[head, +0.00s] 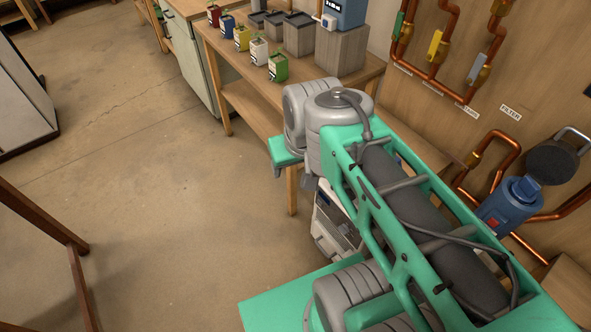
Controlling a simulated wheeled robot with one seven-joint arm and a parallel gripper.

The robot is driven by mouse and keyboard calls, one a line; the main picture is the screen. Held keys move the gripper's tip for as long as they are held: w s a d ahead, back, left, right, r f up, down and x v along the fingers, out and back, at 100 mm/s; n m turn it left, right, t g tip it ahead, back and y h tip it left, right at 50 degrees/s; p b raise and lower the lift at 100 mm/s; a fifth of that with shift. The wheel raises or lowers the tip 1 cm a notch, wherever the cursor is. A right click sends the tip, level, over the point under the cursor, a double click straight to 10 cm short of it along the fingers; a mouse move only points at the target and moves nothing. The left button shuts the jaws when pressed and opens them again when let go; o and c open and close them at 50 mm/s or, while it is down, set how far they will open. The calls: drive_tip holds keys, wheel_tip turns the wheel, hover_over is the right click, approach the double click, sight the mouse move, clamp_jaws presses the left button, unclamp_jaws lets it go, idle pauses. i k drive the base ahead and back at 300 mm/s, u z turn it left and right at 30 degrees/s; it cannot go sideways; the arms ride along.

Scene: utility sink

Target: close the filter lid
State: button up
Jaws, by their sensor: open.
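The filter (508,208) is a blue canister with a red mark, mounted on the copper pipes at the right. Its dark round lid (552,163) stands raised, tilted up and back from the canister, with a grey handle (574,134) at its far edge. The lid is open. My gripper (292,177) is partly seen below the far end of my arm, left of the filter and well apart from it. Its fingers point down and look open and empty. My wrist hides part of it.
A wooden bench (338,82) holds several small coloured containers, grey bins and a blue device on a wooden block. Valves with coloured handles sit on copper pipes on the wall, above a FILTER label (511,112). Open floor (150,190) lies at the left.

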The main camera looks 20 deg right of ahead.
sight(554, 161)
drive_tip(key=u, duration=0.05)
drive_tip(key=k, duration=1)
drive_tip(key=u, duration=0.95)
drive_tip(key=i, duration=0.95)
drive_tip(key=z, duration=3.4)
drive_tip(key=i, duration=0.45)
drive_tip(key=z, duration=0.2)
